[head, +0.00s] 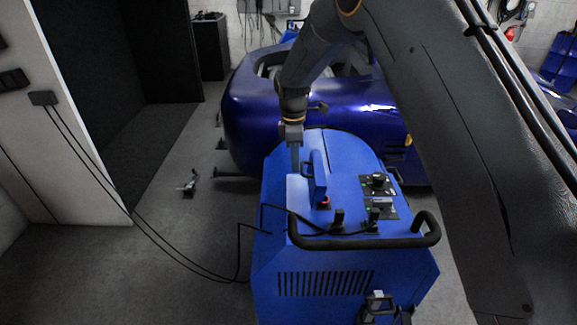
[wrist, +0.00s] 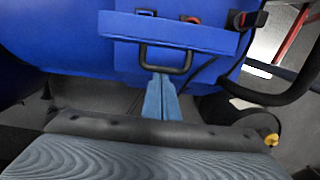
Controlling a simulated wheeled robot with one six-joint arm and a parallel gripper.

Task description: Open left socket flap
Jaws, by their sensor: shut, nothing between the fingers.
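The left socket flap (head: 319,178) is a blue plate standing raised from the top of the blue dynamometer cabinet (head: 345,160). In the wrist view the flap (wrist: 185,33) shows as a thick blue strip with a black D-shaped handle (wrist: 168,70). A small red part (head: 325,200) shows at the flap's foot. My gripper (head: 295,168) is beside the flap's handle side, pointing down. Its fingers (wrist: 161,82) are shut and empty, with tips at the handle bar's near edge. I cannot tell whether they touch it.
A control panel with a black knob (head: 377,178) sits right of the flap. A thick black push bar (head: 365,241) crosses the cabinet's front top, with cable plugs (head: 339,217) behind it. Cables run left to a wall box (head: 43,98). A dark blue car (head: 245,115) stands behind. Floor at left is mostly free.

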